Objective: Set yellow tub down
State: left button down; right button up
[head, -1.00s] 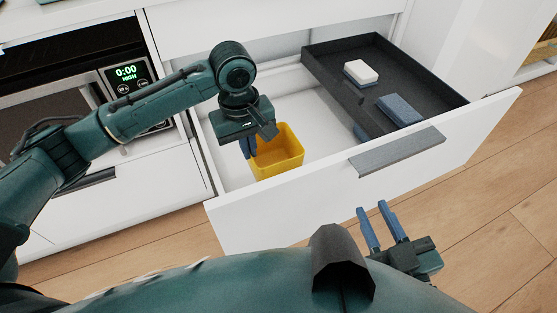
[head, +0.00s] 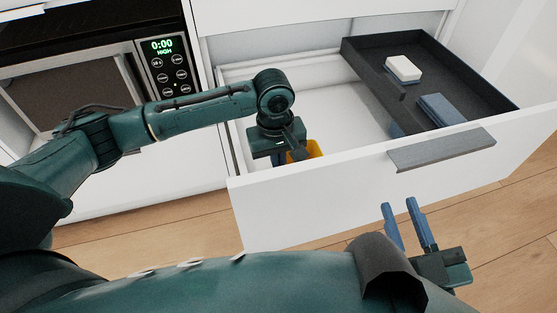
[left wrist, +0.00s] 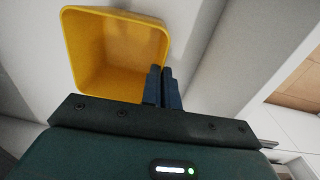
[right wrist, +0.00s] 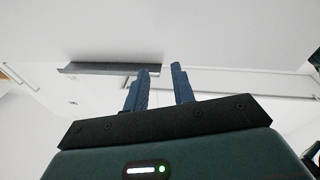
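The yellow tub (head: 315,149) is inside the open white drawer, near its left end and front panel. In the head view my left gripper hides most of it, and the drawer front hides its lower part. In the left wrist view the empty tub (left wrist: 115,45) shows its open top. My left gripper (head: 279,161) is closed on the tub's rim; its two blue fingers (left wrist: 161,70) are close together at the wall. I cannot tell whether the tub's base touches the drawer floor. My right gripper (head: 403,207) is open and empty, outside the drawer front.
The drawer (head: 345,115) has bare white floor in its middle. A black tray (head: 455,85) at its right holds a white block (head: 403,69) and a blue block (head: 441,109). The drawer front has a grey handle (head: 440,149). A microwave (head: 165,65) stands at the left.

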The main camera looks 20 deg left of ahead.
pick_arm(q)
jog(key=c, duration=1.7)
grip_release()
jog(key=shift+f, duration=0.1)
pick_arm(e)
jog(key=shift+f, duration=0.15)
jog(key=shift+f, duration=0.1)
